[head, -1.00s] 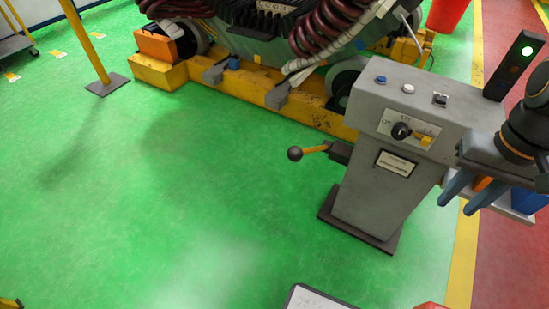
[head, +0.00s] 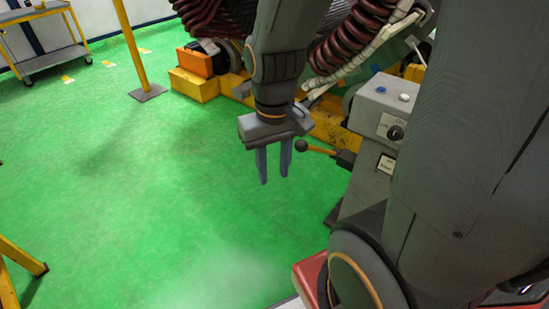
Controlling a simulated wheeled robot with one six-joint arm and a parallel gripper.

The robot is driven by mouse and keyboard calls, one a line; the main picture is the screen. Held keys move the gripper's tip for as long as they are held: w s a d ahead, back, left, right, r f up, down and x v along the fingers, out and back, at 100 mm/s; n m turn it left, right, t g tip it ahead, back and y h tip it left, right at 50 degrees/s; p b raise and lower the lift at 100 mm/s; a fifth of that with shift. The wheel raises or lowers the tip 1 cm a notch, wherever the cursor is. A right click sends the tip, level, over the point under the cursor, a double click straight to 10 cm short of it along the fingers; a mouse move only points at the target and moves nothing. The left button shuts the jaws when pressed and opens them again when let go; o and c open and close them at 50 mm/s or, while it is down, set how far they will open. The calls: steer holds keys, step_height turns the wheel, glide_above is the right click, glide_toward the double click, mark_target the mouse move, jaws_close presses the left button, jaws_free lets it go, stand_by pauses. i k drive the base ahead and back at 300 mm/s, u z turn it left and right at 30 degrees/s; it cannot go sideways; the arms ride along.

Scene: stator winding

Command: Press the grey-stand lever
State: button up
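The grey stand (head: 372,180) is at the right, partly hidden behind my arm. Its lever (head: 318,150) sticks out to the left from the stand's side, with a dark round ball knob at its end. My gripper (head: 274,178) points down, just left of the knob in the picture. Its two blue-grey fingers are apart with green floor showing between them, and nothing is held. The right finger looks close to the knob; I cannot tell whether they touch or how they differ in depth.
A yellow-framed machine base (head: 205,86) with thick dark red coils (head: 215,18) stands behind the gripper. A yellow post (head: 130,45) stands at the upper left, near a grey cart (head: 48,60). Green floor at the left and centre is clear.

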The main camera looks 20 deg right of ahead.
mark_target(301, 145)
steer(key=u, duration=0.4)
steer(key=k, duration=0.95)
steer(key=z, duration=1.65)
steer(key=k, duration=0.55)
steer(key=u, duration=0.45)
steer(key=i, duration=0.5)
steer(key=z, duration=0.05)
